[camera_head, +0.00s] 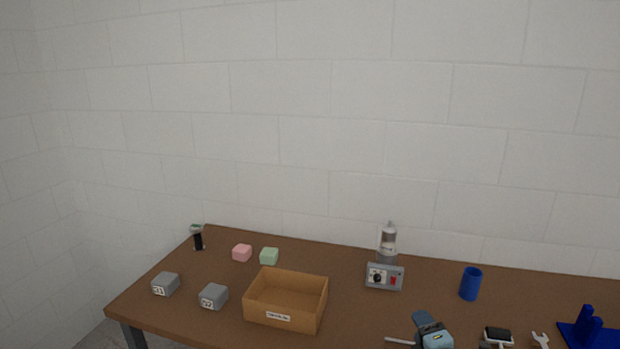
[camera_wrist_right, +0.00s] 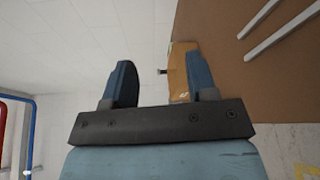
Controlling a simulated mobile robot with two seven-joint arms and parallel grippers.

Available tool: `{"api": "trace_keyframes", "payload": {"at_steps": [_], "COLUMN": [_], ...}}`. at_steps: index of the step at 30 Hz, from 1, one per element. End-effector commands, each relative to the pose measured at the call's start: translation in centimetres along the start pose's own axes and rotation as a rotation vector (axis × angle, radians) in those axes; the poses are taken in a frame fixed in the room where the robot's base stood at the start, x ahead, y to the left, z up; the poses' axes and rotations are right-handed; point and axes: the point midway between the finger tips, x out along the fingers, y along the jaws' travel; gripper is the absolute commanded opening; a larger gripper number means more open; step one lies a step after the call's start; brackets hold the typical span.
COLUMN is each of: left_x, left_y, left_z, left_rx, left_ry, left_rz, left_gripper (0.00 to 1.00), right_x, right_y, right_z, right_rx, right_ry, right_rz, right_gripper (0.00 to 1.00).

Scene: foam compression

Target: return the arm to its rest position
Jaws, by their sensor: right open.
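My right gripper (camera_head: 423,319) shows at the bottom of the head view, right of centre, at the table's near side. In the right wrist view its two blue fingers (camera_wrist_right: 160,75) stand apart with nothing held between them. The open cardboard box (camera_head: 285,314) lies to its left in the head view and appears behind the right-hand finger in the wrist view (camera_wrist_right: 178,62). A pink block (camera_head: 242,253) and a green block (camera_head: 269,256) sit behind the box. Two grey labelled blocks, one at left (camera_head: 165,284) and one nearer the box (camera_head: 214,297), rest on the table. My left gripper is out of view.
The brown table (camera_head: 345,310) also holds a grey device with a knob (camera_head: 384,277), a blue cup (camera_head: 470,284), a wrench (camera_head: 541,340) and a blue stand (camera_head: 588,329). A small dark upright object (camera_head: 197,239) stands at the back left. A wall rises behind.

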Motion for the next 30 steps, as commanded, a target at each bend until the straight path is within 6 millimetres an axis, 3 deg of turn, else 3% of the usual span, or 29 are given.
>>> {"api": "trace_keyframes", "payload": {"at_steps": [1, 5, 11, 15, 21, 25, 30], "left_x": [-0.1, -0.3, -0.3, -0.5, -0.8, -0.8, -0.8], "left_y": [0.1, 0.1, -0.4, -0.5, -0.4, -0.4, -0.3], "left_z": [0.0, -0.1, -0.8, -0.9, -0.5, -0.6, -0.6], "left_rx": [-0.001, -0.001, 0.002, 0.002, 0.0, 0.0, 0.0], "left_ry": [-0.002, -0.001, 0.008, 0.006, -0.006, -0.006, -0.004], "left_rz": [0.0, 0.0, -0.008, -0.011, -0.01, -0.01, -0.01], "left_gripper": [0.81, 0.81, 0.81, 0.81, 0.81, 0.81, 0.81], "right_x": [-1.5, -4.6, -11.3, -18.1, -26.3, -28.9, -29.7], "right_y": [-2.1, -5.4, -10.9, -14.9, -18.1, -18.8, -19.1], "right_z": [-1.4, -3.5, -7.1, -9.9, -12.1, -12.6, -12.8], "right_rx": [0.083, 0.292, 0.693, 1.067, 1.5, 1.642, 1.688], "right_ry": [0.019, 0.043, 0.046, -0.003, -0.126, -0.179, -0.198], "right_rz": [-0.039, -0.108, -0.246, -0.371, -0.493, -0.523, -0.531], "right_gripper": [0.52, 0.52, 0.52, 0.52, 0.52, 0.52, 0.52]}}
